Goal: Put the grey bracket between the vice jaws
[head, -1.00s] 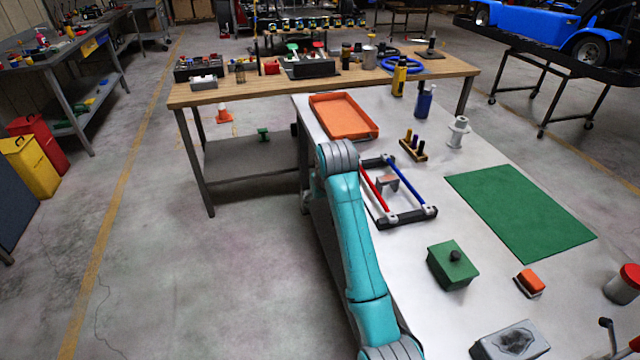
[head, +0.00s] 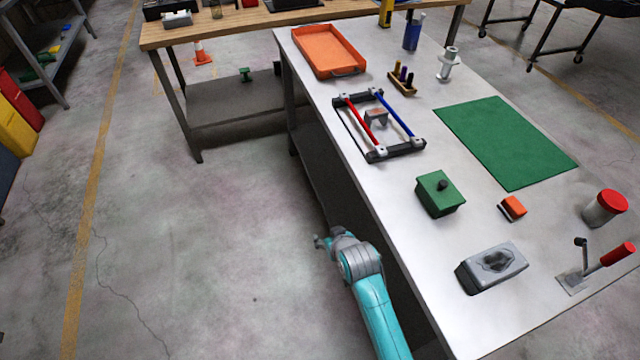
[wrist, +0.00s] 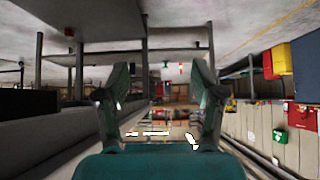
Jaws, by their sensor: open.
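A small n-shaped piece, grey with a reddish-brown top (head: 376,116), stands inside a frame with black end bars, a red rod and a blue rod (head: 397,152). It looks like the bracket, and the frame may be the vice; I cannot be sure of either. Whether the piece touches the end bars is too small to tell. My gripper (head: 321,241) is left of the table's edge, over the floor and well apart from the frame. In the wrist view my gripper (wrist: 160,82) has its two fingers spread with nothing between them.
On the steel table (head: 440,305) are an orange tray (head: 328,50), a green box (head: 439,194), a grey hollowed block (head: 492,267), an orange block (head: 513,208), a red-lidded jar (head: 605,208) and a red-handled clamp (head: 597,262). The green mat (head: 507,140) is bare.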

